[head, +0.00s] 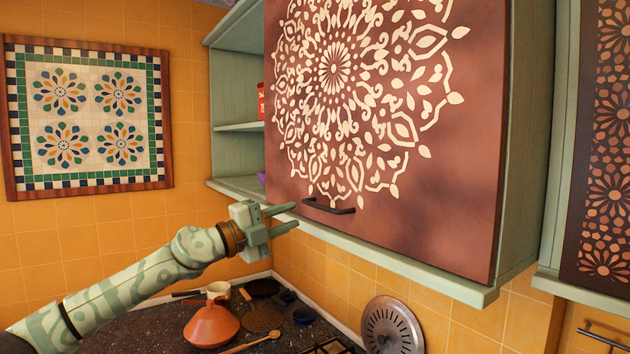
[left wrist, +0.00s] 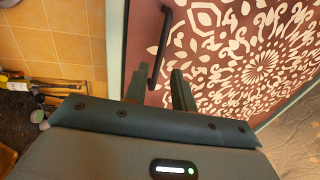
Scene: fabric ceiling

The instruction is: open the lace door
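The lace door (head: 440,190) is a red-brown cabinet door with a cream lace-like rosette, and it looks closed. Its dark bar handle (head: 328,206) sits low on the door. My left gripper (head: 292,217) is open and empty, its fingers pointing at the door just left of the handle in the head view. In the left wrist view, the handle (left wrist: 159,48) shows beyond and between the two fingers (left wrist: 158,86), apart from them as far as I can tell. The door (left wrist: 235,60) fills the right of that view. My right gripper is not in view.
Open green shelves (head: 238,127) are left of the door. Another cabinet door with cut-out flowers (head: 605,150) is at the right. Below, the dark counter holds an orange tagine (head: 211,326) and a cream cup (head: 218,291). A round metal disc (head: 391,328) leans at the wall.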

